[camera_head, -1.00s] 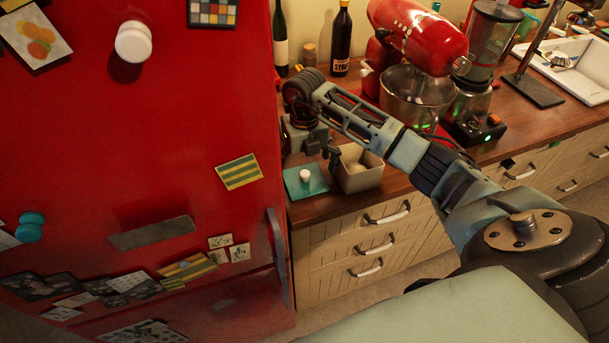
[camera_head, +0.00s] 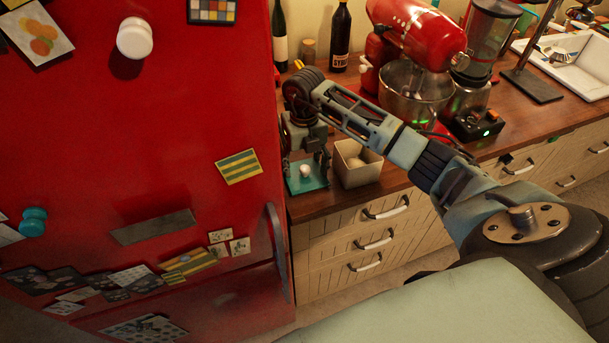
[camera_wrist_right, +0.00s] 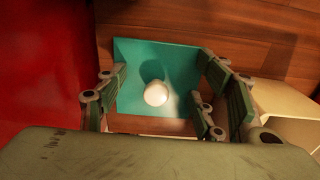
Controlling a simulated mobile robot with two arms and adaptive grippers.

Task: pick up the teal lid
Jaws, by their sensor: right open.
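The teal lid (camera_head: 305,185) is a flat square with a round white knob (camera_head: 306,171). It lies on the wooden counter beside the red fridge. My right gripper (camera_head: 307,173) is open, pointing down over the lid, with its fingers on either side of the knob. In the right wrist view the lid (camera_wrist_right: 130,75) shows between the open fingers, and the knob (camera_wrist_right: 156,94) is between them, apart from both. I cannot tell whether the fingertips touch the lid. My left gripper is out of view.
An open beige box (camera_head: 358,172) stands close to the right of the lid. The red fridge (camera_head: 130,100) rises close on the left. A red stand mixer (camera_head: 415,40) with a metal bowl and dark bottles (camera_head: 340,38) stand behind. The counter's front edge is near.

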